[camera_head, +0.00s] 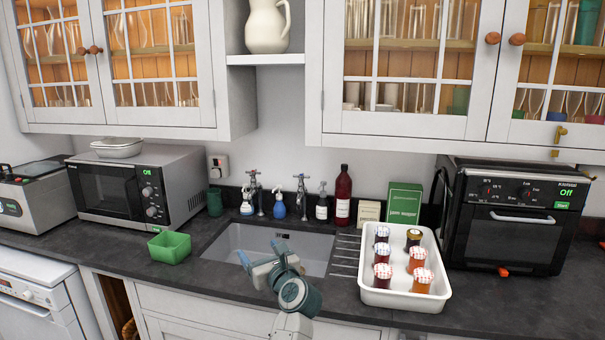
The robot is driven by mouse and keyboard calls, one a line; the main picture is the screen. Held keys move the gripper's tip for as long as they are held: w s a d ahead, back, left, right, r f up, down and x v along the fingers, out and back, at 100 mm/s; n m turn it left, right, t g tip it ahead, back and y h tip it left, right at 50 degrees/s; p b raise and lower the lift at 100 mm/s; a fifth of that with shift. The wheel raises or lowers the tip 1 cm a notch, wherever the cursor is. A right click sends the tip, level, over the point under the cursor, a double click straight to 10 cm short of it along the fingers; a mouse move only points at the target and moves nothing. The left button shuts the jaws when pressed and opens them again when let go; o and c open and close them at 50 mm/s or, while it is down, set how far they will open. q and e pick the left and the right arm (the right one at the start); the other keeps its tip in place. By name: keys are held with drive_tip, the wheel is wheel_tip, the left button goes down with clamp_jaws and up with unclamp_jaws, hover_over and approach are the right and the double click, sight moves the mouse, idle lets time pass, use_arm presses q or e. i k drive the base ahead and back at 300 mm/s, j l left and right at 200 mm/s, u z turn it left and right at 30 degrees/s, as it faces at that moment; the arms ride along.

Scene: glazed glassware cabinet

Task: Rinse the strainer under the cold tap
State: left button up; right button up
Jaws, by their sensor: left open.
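Two metal taps, one on the left (253,193) and one on the right (300,196), stand behind the grey sink (290,242). I cannot tell which is the cold one. No strainer is clearly recognisable; a shallow silver dish-like item (118,148) lies on top of the microwave, too small to identify. My left gripper (258,250) is open over the front part of the sink, with nothing seen between its fingers. It is in front of the taps and apart from them. My right gripper is not in view.
A green tub (170,247) stands left of the sink. A white tray (373,298) of several jars stands to its right. Soap bottles (322,203) and a dark red bottle (342,196) line the back. Glazed cabinets (415,125) hang above. A black oven (508,238) stands far right.

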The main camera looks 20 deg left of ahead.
sight(301, 176)
drive_tip(key=i, duration=1.7)
